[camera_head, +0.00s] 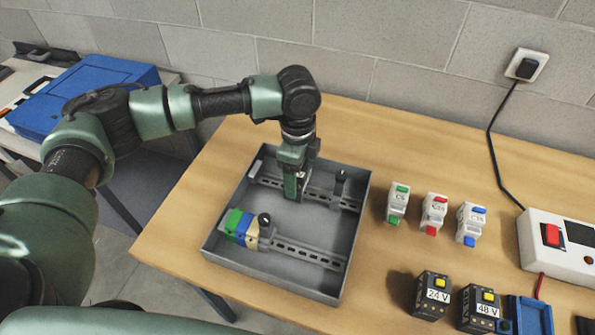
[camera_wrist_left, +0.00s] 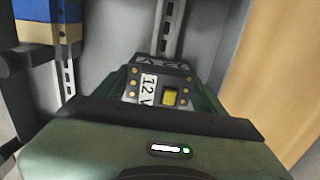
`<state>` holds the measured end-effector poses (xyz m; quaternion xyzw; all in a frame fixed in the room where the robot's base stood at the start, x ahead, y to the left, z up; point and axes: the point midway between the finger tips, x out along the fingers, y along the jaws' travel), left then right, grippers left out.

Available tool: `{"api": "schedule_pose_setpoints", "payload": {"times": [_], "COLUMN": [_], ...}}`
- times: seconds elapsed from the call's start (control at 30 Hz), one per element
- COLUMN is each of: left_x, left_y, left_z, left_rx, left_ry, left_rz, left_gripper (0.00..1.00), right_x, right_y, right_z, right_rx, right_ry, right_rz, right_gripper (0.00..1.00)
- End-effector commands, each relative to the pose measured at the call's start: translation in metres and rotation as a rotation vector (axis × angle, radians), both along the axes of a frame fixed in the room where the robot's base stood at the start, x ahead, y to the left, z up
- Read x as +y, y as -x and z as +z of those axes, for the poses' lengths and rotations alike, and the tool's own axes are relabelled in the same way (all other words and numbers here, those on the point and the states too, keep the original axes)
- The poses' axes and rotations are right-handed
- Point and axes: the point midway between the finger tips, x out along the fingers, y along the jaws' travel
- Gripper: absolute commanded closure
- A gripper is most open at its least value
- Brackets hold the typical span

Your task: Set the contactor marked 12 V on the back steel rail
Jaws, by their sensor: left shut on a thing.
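My left gripper (camera_head: 291,188) points down over the back steel rail (camera_head: 322,197) inside the grey tray (camera_head: 356,240). It is shut on the contactor marked 12 V (camera_wrist_left: 148,82), which has a yellow button and shows between the fingers in the left wrist view. In that view the back rail (camera_wrist_left: 168,25) runs out from beyond the contactor, roughly in line with it. The contactor's underside is hidden, so I cannot tell whether it touches the rail. In the head view the gripper hides most of it. My right gripper is not in view.
The front rail (camera_head: 310,255) carries green, blue and tan terminals (camera_head: 241,228). Right of the tray are breakers (camera_head: 398,203), contactors marked 24 V (camera_head: 432,295) and 48 V (camera_head: 480,308), and a white switch box (camera_head: 560,250).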

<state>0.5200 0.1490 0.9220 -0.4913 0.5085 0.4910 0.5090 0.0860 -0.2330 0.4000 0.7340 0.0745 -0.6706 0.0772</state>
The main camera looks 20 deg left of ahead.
Motion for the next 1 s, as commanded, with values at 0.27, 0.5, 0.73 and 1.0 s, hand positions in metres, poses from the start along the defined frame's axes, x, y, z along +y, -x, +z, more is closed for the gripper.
{"api": "schedule_pose_setpoints", "payload": {"times": [0.27,0.5,0.73,1.0], "left_x": [0.000,0.000,0.000,0.000], "left_y": [0.000,0.000,0.000,-0.001], "left_z": [-0.001,-0.002,0.021,0.064], "left_rx": [-0.001,0.001,-0.002,-0.002], "left_ry": [0.001,0.000,0.001,0.001], "left_rz": [0.000,0.000,0.000,0.000], "left_gripper": [0.04,0.04,0.04,0.04], "right_x": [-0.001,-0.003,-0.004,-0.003], "right_y": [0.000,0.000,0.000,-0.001], "right_z": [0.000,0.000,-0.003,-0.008], "right_rx": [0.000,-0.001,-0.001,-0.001], "right_ry": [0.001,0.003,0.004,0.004], "right_rz": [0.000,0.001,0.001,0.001], "right_gripper": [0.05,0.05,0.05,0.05]}}
